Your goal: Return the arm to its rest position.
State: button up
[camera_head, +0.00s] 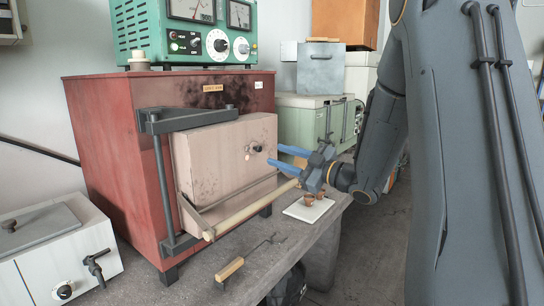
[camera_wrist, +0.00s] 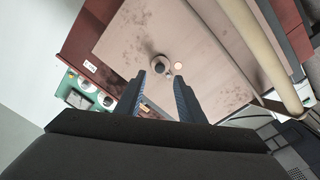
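My gripper (camera_head: 286,158) is in front of the pale door of the red furnace in the head view. Its two blue fingers are spread apart and point left toward the door, with nothing seen between them. In the wrist view my gripper (camera_wrist: 166,92) also shows open, its fingertips on either side of the line to a dark round knob (camera_wrist: 160,64) on the door. A gap between the fingertips and the door shows in the head view. My arm (camera_head: 385,125) reaches down from the upper right, bent at the elbow.
The red furnace (camera_head: 115,150) has a shut-looking pale door (camera_head: 215,160) and a long wooden handle (camera_head: 255,208). A white tile (camera_head: 297,211) with small brown pieces lies below my gripper. A wooden-handled tool (camera_head: 230,269) lies on the bench. A green meter box (camera_head: 150,35) tops the furnace.

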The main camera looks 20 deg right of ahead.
jog(key=shift+s+d, duration=0.3)
jog(key=shift+s, duration=0.1)
jog(key=s+f+m+g+h, duration=0.3)
jog(key=f+m+h, duration=0.2)
jog(key=f+h, duration=0.15)
jog(key=s+f+m+g+h, duration=0.3)
jog(key=f+m+h, duration=0.2)
jog(key=f, duration=0.2)
jog(key=s+a+f+m+g, duration=0.1)
jog(key=s+a+f+g, duration=0.1)
jog(key=s, duration=0.6)
jog(key=s+a+f+m+g, duration=0.1)
jog(key=s+a+f+g, duration=0.1)
jog(key=s, duration=0.6)
jog(key=s+a+f+m+g, duration=0.2)
jog(key=s+g, duration=0.3)
jog(key=s, duration=0.4)
jog(key=shift+a+f+y, duration=0.35)
jog(key=shift+a+f, duration=0.2)
jog(key=shift+a, duration=0.1)
